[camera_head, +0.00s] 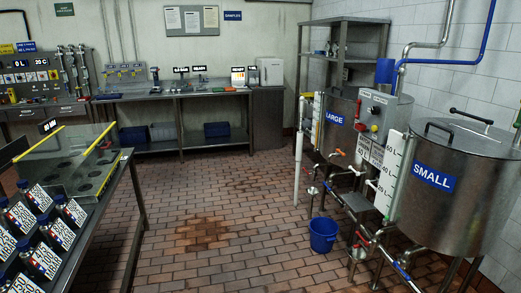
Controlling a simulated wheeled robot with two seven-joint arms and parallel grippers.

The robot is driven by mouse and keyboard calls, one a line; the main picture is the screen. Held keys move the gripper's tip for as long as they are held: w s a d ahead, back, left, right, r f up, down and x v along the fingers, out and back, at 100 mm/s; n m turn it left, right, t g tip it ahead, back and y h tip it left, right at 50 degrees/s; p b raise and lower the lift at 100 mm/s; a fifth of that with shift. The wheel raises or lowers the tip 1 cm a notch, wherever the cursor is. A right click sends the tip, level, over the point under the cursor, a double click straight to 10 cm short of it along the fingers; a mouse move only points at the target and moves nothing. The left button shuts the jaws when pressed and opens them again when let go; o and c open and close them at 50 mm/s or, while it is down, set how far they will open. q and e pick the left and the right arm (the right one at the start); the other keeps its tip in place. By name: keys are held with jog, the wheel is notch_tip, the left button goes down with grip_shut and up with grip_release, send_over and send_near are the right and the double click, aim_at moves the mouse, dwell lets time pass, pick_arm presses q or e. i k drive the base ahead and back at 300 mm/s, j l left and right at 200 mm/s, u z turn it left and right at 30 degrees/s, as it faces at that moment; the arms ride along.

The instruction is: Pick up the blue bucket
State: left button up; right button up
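The blue bucket (323,237) stands upright on the brick-tiled floor, right of the picture's middle. It is beside the pipes and valves under the two steel tanks. Its open top shows, and its inside looks dark blue. Neither of my grippers shows in the head view.
The large tank (336,143) and small tank (465,200) stand at the right, with pipes and valves (362,240) close to the bucket. A table with labelled bottles (45,262) is at the left. A steel counter (210,93) lines the back. The middle floor is clear, with a brown stain (203,230).

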aim_at(323, 230)
jog(key=i, duration=2.5)
jog(key=i+z, duration=0.2)
jog(key=i, duration=0.25)
jog(key=i+j+z, duration=0.25)
jog(key=i, duration=0.2)
jog(key=i+j+z, duration=0.2)
jog(key=i, duration=0.2)
jog(key=i+j+z, duration=0.2)
jog(key=z, duration=0.15)
jog(key=i+j+z, duration=0.65)
